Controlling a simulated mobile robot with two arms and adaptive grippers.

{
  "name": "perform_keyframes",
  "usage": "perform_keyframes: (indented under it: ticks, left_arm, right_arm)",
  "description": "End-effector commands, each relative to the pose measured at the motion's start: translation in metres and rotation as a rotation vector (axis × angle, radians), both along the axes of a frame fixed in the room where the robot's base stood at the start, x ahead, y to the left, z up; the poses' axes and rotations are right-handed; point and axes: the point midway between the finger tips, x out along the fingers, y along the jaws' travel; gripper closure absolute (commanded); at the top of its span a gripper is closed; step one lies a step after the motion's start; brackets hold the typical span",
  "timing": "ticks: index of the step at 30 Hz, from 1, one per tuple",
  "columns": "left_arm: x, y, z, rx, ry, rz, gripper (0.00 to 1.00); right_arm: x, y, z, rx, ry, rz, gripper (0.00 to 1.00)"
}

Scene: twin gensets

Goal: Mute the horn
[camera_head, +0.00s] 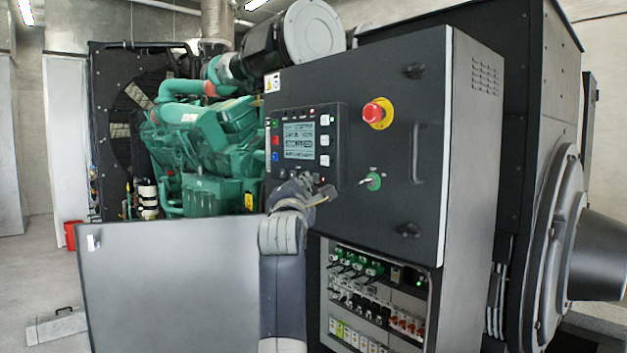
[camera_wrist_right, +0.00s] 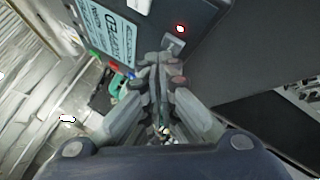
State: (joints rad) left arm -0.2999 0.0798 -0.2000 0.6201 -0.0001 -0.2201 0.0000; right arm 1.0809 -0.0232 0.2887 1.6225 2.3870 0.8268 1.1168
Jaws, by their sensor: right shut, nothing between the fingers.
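The genset controller (camera_head: 303,145) is on the dark cabinet's front. It has a lit screen, white buttons on its right, and green, red and blue buttons on its left. Its labels are too small to read, so I cannot tell which button mutes the horn. My right gripper (camera_head: 312,187) is shut and empty just below the controller. In the wrist view, the closed fingertips (camera_wrist_right: 160,65) are close to a pale square button (camera_wrist_right: 174,46) with a lit red lamp (camera_wrist_right: 180,28) beyond it. I cannot tell whether they touch. My left gripper is not in view.
A red emergency stop (camera_head: 376,113) and a green key switch (camera_head: 373,181) are right of the controller. Below is an open bay of breakers (camera_head: 375,305). A grey panel (camera_head: 170,285) stands at lower left. A green engine (camera_head: 205,135) is behind.

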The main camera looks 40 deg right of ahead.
Motion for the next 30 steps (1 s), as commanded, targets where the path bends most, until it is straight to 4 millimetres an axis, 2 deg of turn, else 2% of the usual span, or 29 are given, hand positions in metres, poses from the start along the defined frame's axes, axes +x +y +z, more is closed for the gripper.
perform_keyframes:
  ticks: [30]
  left_arm:
    - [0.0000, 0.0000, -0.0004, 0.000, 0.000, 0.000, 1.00]
  right_arm:
    - [0.0004, -0.0084, 0.0002, 0.000, -0.001, 0.001, 1.00]
